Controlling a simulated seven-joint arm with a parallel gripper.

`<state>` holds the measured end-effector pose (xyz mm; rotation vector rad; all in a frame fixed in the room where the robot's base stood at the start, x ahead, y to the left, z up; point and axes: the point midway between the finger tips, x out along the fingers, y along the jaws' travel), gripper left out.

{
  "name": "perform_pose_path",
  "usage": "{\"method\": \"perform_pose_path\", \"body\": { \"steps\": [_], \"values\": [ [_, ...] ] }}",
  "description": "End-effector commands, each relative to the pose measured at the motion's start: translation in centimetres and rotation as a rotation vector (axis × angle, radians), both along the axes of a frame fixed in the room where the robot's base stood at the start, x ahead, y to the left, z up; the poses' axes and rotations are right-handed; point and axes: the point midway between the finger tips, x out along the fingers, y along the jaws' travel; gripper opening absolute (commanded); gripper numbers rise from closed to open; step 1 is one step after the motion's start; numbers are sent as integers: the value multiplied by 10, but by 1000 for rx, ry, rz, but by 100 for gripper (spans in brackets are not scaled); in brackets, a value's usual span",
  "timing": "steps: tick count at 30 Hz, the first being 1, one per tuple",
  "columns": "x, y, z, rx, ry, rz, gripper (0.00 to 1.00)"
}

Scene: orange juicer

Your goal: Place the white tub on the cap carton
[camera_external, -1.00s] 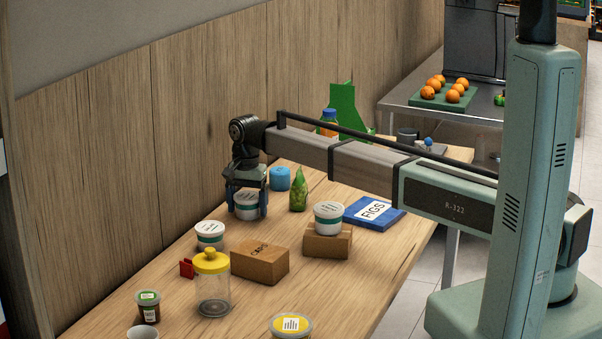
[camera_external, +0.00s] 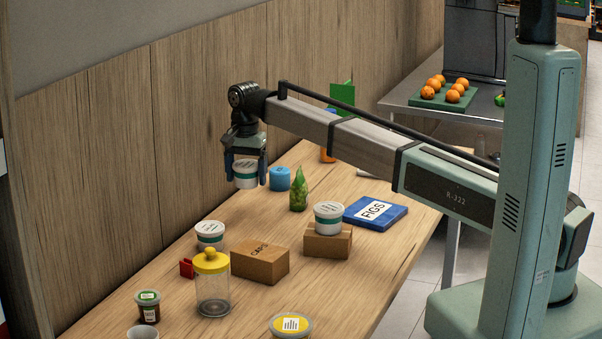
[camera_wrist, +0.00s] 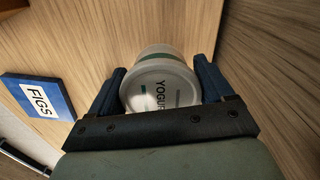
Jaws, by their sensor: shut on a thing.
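A white tub (camera_external: 245,175) with a green band is held between the fingers of my gripper (camera_external: 245,172), raised above the table near the back wall. In the wrist view the tub (camera_wrist: 160,85) shows a lid lettered "YOGUR", with the gripper fingers (camera_wrist: 160,90) on both sides of it. The brown cap carton (camera_external: 260,262), lettered on top, sits on the table in front and slightly right of the gripper, its top bare. Two similar white tubs show: one (camera_external: 210,236) left of the carton on the table, one (camera_external: 328,217) on a smaller brown box (camera_external: 327,243).
A yellow-lidded jar (camera_external: 212,285) and a red item (camera_external: 187,268) stand close left of the carton. The blue FIGS box (camera_external: 375,213) lies farther right.

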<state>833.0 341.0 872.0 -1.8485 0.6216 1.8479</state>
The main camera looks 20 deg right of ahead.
Motion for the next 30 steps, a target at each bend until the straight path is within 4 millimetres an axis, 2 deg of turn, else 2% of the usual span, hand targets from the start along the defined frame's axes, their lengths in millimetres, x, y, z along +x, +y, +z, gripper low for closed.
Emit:
{"method": "perform_pose_path", "body": {
  "steps": [5,10,14,15,19,21,25,27,30],
  "values": [
    [-7,15,13,0,0,20,45],
    [-29,60,28,1,-1,79,45],
    [-69,98,46,1,-1,140,45],
    [-85,106,51,2,-1,158,45],
    [-138,125,66,1,-1,214,45],
    [-168,129,73,1,-2,242,45],
    [-224,122,82,2,-1,290,45],
    [-248,112,84,1,-2,309,45],
    [-270,94,83,1,-1,327,45]
  ]
}}
